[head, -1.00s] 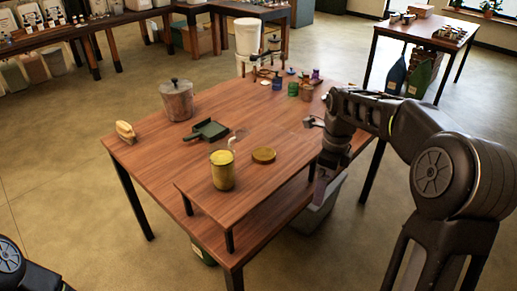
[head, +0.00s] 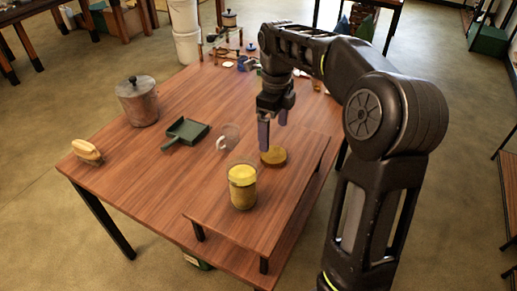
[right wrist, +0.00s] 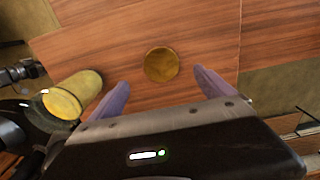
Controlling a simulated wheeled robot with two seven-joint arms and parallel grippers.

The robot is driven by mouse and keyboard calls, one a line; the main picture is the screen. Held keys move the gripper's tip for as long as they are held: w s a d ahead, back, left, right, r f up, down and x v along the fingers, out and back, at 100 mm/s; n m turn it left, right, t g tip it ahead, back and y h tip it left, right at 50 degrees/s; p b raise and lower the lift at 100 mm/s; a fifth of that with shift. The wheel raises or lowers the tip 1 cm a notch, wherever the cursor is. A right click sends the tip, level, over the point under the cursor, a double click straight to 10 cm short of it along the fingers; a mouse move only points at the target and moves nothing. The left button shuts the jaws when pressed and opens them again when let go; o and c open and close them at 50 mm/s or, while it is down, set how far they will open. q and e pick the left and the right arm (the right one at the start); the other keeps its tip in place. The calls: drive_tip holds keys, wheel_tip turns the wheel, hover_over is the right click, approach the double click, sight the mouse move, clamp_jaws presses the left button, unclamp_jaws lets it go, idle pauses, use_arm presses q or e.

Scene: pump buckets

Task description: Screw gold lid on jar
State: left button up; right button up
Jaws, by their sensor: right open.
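The gold lid (head: 273,156) lies flat on the raised wooden shelf of the table. The jar (head: 242,187), clear with yellow contents, stands upright and open on the same shelf, nearer the front and left of the lid. My right gripper (head: 272,135) points down above the lid, open and empty. In the right wrist view the lid (right wrist: 161,65) lies ahead, between the directions of the two purple fingers of the gripper (right wrist: 160,90), apart from them. The jar (right wrist: 75,95) is left of the fingers there. My left gripper is not in view.
A metal canister (head: 139,103), a green dustpan (head: 186,132), a clear mug (head: 229,137) and a brush (head: 87,151) stand or lie on the lower tabletop to the left. Small items crowd the far end. The shelf right of the jar is clear.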

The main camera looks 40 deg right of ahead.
sight(274, 154)
drive_tip(key=shift+s+d, duration=0.1)
drive_tip(key=shift+s, duration=0.05)
drive_tip(key=shift+f, duration=1.3)
drive_tip(key=shift+f, duration=0.15)
wheel_tip(274, 154, down, 5)
drive_tip(key=shift+p, duration=0.75)
drive_tip(key=shift+c, duration=0.3)
drive_tip(key=c, duration=1.3)
